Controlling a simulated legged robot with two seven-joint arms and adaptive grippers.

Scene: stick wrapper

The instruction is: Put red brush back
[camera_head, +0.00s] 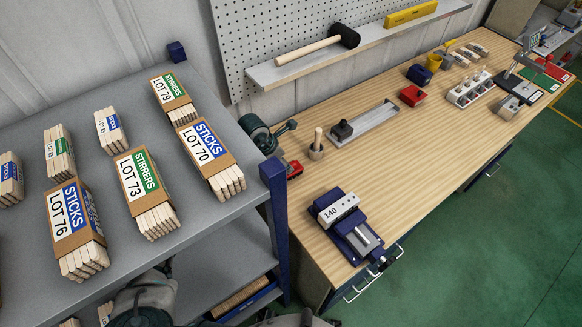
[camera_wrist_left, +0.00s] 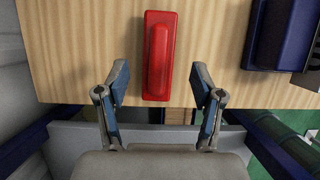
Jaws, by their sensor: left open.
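The red brush (camera_wrist_left: 158,55) lies on the wooden bench top near its edge in the left wrist view. In the head view it shows as a small red piece (camera_head: 294,169) at the bench's left end, partly hidden by the shelf post. My left gripper (camera_wrist_left: 160,82) is open and empty. Its two blue-tipped fingers are spread to either side of the brush's near end, apart from it. In the head view this gripper (camera_head: 285,128) is near the brush, partly behind the shelf. My right gripper is not in view.
A blue vise (camera_head: 350,228) holding a block marked 140 stands near the brush. A wooden peg stand (camera_head: 316,150), a metal tray (camera_head: 372,122) and a red block (camera_head: 412,96) are farther along. A grey shelf (camera_head: 215,225) with stick bundles stands on the left.

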